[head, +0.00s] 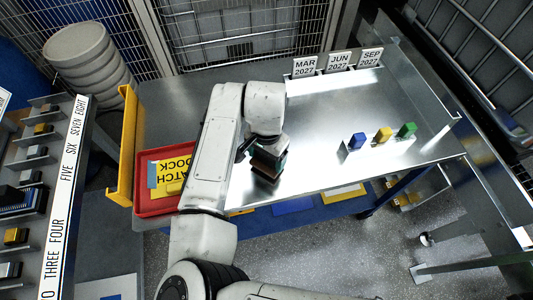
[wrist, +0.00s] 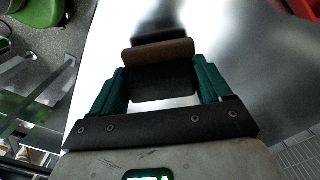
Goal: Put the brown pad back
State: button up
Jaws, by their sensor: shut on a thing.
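The brown pad (wrist: 158,53) is between the two green fingers of my gripper (wrist: 160,88) in the wrist view. Its brown face shows at the top, with a dark body below it. In the head view my gripper (head: 266,162) is over the metal table, left of its middle, with the brown pad (head: 267,164) under my wrist. My gripper is shut on the pad. A dark shadow or reflection lies by it on the table, and I cannot tell whether the pad touches the surface.
The metal table (head: 330,120) is mostly bare. Blue (head: 357,141), yellow (head: 384,135) and green (head: 407,130) blocks stand at its right. Date signs (head: 338,62) line the back. A red tray (head: 146,170) sits left, beside a yellow panel (head: 126,150). A numbered rack (head: 62,200) stands far left.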

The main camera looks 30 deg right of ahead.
dwell(0.4)
jog(key=shift+f+b, duration=0.35)
jog(key=shift+f, duration=0.3)
jog(key=shift+f, duration=0.15)
dwell(0.3)
jog(key=o, duration=1.4)
jog(key=shift+o, duration=0.2)
jog(key=shift+r+p, duration=3)
jog(key=shift+r, duration=1.5)
